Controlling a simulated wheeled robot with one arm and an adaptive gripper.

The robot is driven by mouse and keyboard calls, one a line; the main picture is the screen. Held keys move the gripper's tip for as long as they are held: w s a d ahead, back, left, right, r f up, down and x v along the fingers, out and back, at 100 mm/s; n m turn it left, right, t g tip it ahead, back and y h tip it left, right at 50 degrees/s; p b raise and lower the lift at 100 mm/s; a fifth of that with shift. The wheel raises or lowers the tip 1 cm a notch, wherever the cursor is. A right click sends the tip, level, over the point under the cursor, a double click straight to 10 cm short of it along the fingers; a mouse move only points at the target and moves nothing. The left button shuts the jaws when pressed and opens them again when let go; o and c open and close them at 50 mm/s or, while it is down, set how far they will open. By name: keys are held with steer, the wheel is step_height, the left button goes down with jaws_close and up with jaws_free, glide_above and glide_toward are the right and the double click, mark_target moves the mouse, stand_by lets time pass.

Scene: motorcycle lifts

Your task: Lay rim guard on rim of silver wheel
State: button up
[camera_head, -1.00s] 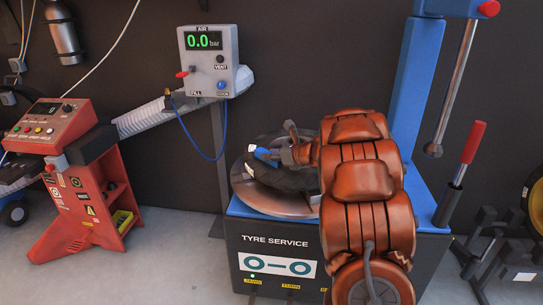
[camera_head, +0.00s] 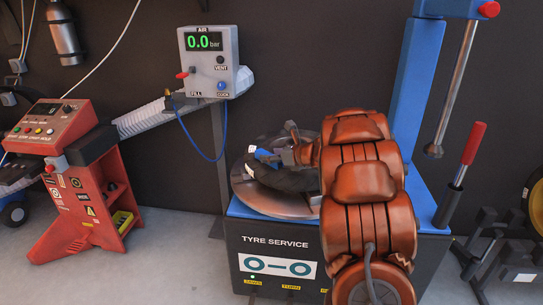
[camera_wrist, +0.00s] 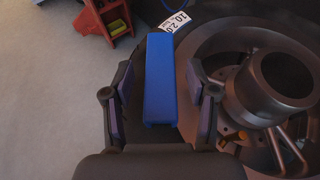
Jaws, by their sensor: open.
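The rim guard (camera_wrist: 161,80) is a blue strip lying between the spread fingers of my gripper (camera_wrist: 160,84) in the wrist view, with a gap on each side. In the head view a small blue piece (camera_head: 265,154) shows at the far left side of the wheel area. A round grey metal wheel (camera_wrist: 222,40) with a thick hub lies at right in the wrist view; the guard lies along its left edge. Whether the guard touches the rim cannot be told. In the head view my arm hides part of the wheel and gripper.
The blue tyre service machine (camera_head: 285,240) stands beneath the wheel. A red control stand (camera_head: 85,195) is at left, and an air gauge box (camera_head: 209,62) stands behind. A red-handled lever (camera_head: 462,165) is at right.

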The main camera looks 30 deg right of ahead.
steer(key=v, duration=1.1)
steer(key=shift+s+d+r, duration=0.1)
steer(key=shift+s+d, duration=0.05)
steer(key=shift+s, duration=0.15)
steer(key=shift+w+r+m, duration=0.3)
step_height(320, 180, up, 5)
steer(key=w+d+m+h, duration=0.2)
steer(key=m+h, duration=0.4)
steer(key=m, duration=0.3)
steer(key=s+a+f+m+g+y, duration=0.1)
steer(key=s+a+f+m+g, duration=0.4)
steer(key=s+a+m, duration=0.4)
steer(key=s+a+f+m+g+y, duration=0.1)
steer(key=s+a+f+m+g, duration=0.3)
steer(key=s+a+m, duration=0.6)
steer(key=s+a+f+m+g+y, duration=0.1)
steer(key=s+a+f+m+g, duration=0.4)
steer(key=s+a+m, duration=0.5)
steer(key=s+a+g, duration=0.1)
steer(key=s+a, duration=0.3)
steer(key=s, duration=0.5)
steer(key=shift+f+g, duration=0.35)
steer(key=shift+g, duration=0.05)
